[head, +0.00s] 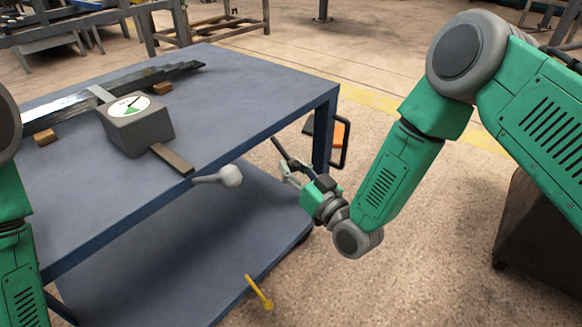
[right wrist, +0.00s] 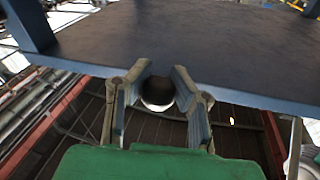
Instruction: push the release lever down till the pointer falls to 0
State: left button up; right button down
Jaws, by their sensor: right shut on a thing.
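A grey gauge box (head: 140,130) stands on the blue table. Its white dial (head: 128,107) has a green zone and a thin dark pointer, whose reading is too small to tell. A flat brown bar (head: 172,159) runs from the box to the table's front edge. A light grey lever with a round knob (head: 231,176) juts past that edge. My right gripper (head: 287,165) is right of the knob, apart from it, shut on a dark bar (head: 281,149). In the right wrist view its fingers (right wrist: 158,88) close around a dark round thing. My left gripper is out of view.
Dark metal strips (head: 165,75) lie on wooden blocks (head: 162,88) on the table (head: 250,90). A yellow tool (head: 259,292) is low by the lower shelf.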

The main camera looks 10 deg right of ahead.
jog(key=shift+f, duration=0.1)
jog(key=c, duration=1.3)
grip_release()
jog(key=shift+o, duration=0.2)
jog(key=shift+s, duration=0.1)
jog(key=v, duration=1.2)
